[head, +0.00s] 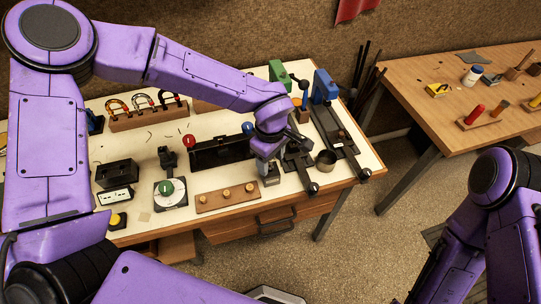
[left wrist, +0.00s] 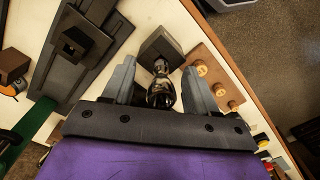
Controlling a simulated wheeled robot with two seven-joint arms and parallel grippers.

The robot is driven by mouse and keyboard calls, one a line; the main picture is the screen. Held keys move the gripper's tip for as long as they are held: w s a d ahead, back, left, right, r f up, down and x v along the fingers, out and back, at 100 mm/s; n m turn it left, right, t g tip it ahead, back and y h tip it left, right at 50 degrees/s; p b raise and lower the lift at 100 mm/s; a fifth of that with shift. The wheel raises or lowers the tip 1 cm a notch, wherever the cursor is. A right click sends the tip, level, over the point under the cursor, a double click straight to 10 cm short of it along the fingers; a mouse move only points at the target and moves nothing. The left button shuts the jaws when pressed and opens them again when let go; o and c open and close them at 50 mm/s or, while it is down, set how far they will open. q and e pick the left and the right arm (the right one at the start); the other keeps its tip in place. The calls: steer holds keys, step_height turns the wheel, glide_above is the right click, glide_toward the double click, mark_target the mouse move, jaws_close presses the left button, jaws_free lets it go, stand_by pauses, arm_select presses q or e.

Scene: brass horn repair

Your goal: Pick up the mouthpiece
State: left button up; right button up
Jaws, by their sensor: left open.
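The mouthpiece looks like the small dark, glossy, rounded piece (left wrist: 162,88) between my left fingers in the left wrist view. It stands at a dark grey block (left wrist: 160,48), whose grey body also shows in the head view (head: 271,177). My left gripper (left wrist: 158,75) is open, with one finger on each side of the piece; I cannot tell whether either finger touches it. In the head view my left gripper (head: 268,160) points down over the right part of the workbench and hides the piece. My right arm shows at the right edge, its gripper out of view.
A wooden strip with several brass pieces (head: 228,196) lies left of the block. Dark clamp-like tools (head: 338,140) and a metal cup (head: 326,161) stand to its right. A black tray (head: 222,152) lies behind left. A second table (head: 450,100) stands at the right.

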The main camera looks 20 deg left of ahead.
arm_select(q)
steer(key=shift+f, duration=0.15)
jaws_close()
steer(key=shift+r, duration=0.55)
steer(key=s+a+r+b, duration=0.2)
steer(key=s+r+b, duration=0.2)
steer(key=s+r, duration=0.8)
steer(key=shift+s+a, duration=0.35)
steer(key=shift+s, duration=0.6)
